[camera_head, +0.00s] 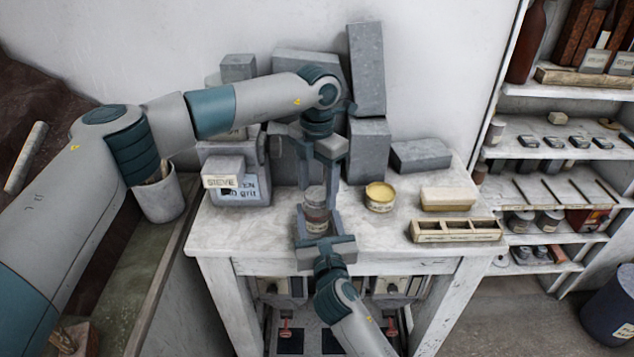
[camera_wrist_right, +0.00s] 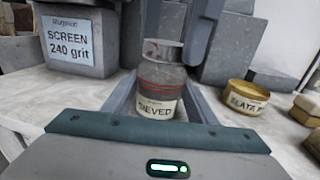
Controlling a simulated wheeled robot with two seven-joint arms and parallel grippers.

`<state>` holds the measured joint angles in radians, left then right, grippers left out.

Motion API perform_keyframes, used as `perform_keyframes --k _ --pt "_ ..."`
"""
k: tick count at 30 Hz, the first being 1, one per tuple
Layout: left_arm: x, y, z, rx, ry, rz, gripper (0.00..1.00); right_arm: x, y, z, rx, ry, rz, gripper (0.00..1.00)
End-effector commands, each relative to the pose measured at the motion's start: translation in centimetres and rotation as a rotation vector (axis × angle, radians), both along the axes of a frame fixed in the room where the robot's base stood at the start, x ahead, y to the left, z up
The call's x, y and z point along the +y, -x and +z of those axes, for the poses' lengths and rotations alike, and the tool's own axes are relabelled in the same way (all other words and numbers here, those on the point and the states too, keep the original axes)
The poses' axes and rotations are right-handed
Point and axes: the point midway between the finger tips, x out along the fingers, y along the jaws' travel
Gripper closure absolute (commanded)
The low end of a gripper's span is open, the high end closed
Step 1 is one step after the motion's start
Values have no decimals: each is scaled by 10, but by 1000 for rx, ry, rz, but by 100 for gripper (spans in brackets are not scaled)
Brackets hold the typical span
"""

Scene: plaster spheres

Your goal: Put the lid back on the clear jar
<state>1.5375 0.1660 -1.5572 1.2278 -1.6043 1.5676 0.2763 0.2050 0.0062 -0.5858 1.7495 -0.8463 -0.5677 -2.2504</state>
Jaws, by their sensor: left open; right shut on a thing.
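The clear jar (camera_head: 317,217) stands upright on the white worktable, with grey contents and a "SIEVED" label in the right wrist view (camera_wrist_right: 158,98). A grey disc-like lid (camera_wrist_right: 163,47) appears to sit on the jar's mouth; I cannot tell how firmly it is seated. My right gripper (camera_head: 318,218) comes from the near side and is shut on the jar's body, one finger on each side. My left gripper (camera_head: 319,182) points down from above, open, its fingers apart around the jar's top. The left gripper partly hides the back of the scene.
An open yellow tin (camera_head: 380,198) stands right of the jar. A pale block (camera_head: 447,199) and a wooden divided tray (camera_head: 455,232) are farther right. A grey "SCREEN 240 grit" box (camera_wrist_right: 75,40) stands at left. Grey blocks (camera_head: 366,75) line the back wall.

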Motion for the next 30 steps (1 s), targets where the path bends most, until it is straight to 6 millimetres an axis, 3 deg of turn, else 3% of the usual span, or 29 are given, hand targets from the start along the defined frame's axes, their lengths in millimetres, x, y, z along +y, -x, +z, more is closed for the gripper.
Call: perform_keyframes --k 4,9,19,20,22,30 --pt "0 0 0 0 0 0 41 0 0 0 0 0 0 100" --pt "0 0 0 0 0 0 81 0 0 0 0 0 0 100" --pt "0 0 1 0 0 -6 83 0 0 0 1 0 0 100" --pt "0 0 1 0 0 -6 54 0 0 0 0 0 0 100" --pt "0 0 1 0 0 -6 37 0 0 0 1 0 0 100" --pt "0 0 1 0 0 -6 34 0 0 0 1 0 0 100"
